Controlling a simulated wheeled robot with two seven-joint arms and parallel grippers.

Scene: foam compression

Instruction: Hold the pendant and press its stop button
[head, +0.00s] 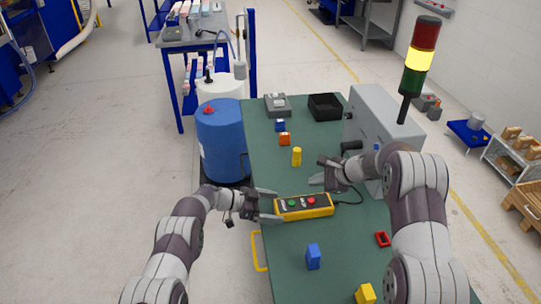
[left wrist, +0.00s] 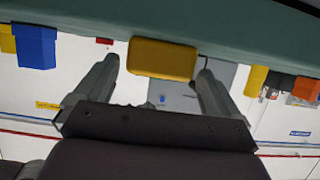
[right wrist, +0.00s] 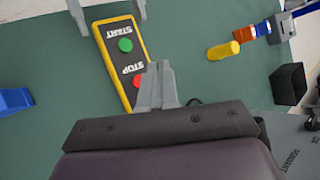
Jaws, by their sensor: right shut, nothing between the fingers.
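The pendant (head: 304,212) is a yellow box with a dark face, lying on the green table. Its green START button (right wrist: 125,45) and red STOP button (head: 311,200) face up. My left gripper (head: 280,207) is open, with its fingers on either side of the pendant's left end. In the left wrist view the yellow pendant end (left wrist: 163,60) sits between the spread fingers (left wrist: 160,65), with a gap at the left finger. My right gripper (head: 313,181) is shut and empty. In the right wrist view its fingertips (right wrist: 158,66) are right beside the STOP button (right wrist: 139,83), partly covering it; contact cannot be told.
On the table (head: 285,250) are a yellow cylinder (head: 296,157), an orange block (head: 285,139), a blue block (head: 313,257), a red frame (head: 382,239) and a black bin (head: 325,106). A grey cabinet with a light tower (head: 418,62) stands right. A blue drum (head: 222,140) stands left.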

